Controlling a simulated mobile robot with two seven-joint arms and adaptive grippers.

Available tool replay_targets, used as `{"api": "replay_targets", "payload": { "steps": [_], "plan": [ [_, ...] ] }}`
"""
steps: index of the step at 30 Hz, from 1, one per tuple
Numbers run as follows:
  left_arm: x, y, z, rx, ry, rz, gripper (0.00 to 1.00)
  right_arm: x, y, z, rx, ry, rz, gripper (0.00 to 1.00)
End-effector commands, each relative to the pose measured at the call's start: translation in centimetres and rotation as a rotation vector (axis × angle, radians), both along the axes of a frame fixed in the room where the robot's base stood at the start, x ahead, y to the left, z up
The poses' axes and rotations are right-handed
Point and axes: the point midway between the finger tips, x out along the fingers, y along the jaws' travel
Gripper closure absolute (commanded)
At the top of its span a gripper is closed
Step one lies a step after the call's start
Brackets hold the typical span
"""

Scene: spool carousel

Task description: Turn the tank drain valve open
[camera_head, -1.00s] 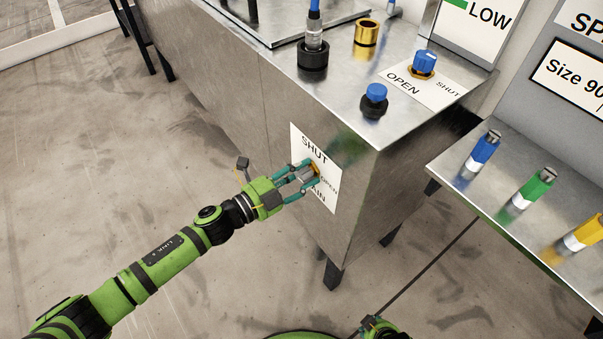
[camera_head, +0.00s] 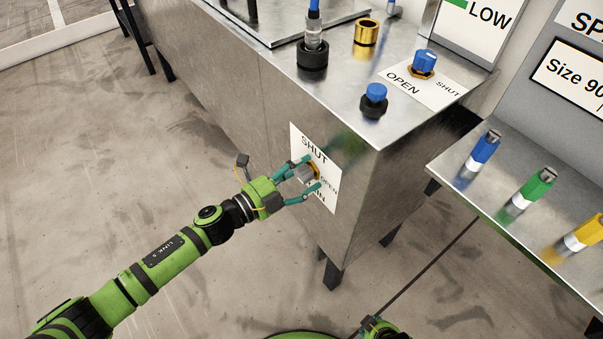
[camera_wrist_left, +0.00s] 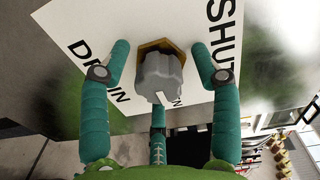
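The drain valve is a grey lobed knob (camera_head: 306,173) on a brass hex base, set on a white label plate (camera_head: 325,199) on the tank's side. The plate reads SHUT above, OPEN at the right and DRAIN below. My left gripper (camera_head: 312,172) is open, with its fingers spread around the knob and apart from it. In the left wrist view the knob (camera_wrist_left: 158,75) sits between the fingers, with a white mark on its lower edge beside a partly hidden word. A small part of my right gripper (camera_head: 372,323) shows at the bottom edge; its fingers are unclear.
The metal tank (camera_head: 230,70) carries a blue valve (camera_head: 423,63) with an OPEN/SHUT label, a blue-capped fitting (camera_head: 375,100) and a brass cylinder (camera_head: 366,32). A shelf at the right holds blue, green and yellow cylinders. The floor at the left is clear.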

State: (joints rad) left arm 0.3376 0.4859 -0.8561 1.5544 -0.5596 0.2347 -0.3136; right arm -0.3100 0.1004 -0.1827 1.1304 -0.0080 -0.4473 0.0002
Motion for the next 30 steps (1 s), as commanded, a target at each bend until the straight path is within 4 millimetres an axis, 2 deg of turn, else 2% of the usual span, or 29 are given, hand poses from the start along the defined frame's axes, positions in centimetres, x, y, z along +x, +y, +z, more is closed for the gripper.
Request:
{"api": "replay_targets", "payload": {
  "steps": [7,11,24,30],
  "plan": [
    [-0.1,0.0,-0.1,-0.001,0.003,-0.001,0.36,-0.1,0.0,0.0,0.001,-0.001,-0.001,0.60],
    [-0.6,0.8,-0.1,0.000,0.004,0.001,0.36,-0.1,0.0,0.0,0.001,-0.001,-0.001,0.60],
    [-5.7,7.8,0.1,0.002,0.004,0.000,0.36,0.0,0.0,0.0,0.000,-0.001,0.000,0.60],
    [-6.9,9.4,0.3,-0.001,0.003,0.000,0.36,0.0,0.0,0.0,0.000,-0.001,0.000,0.60]
  ]
}}
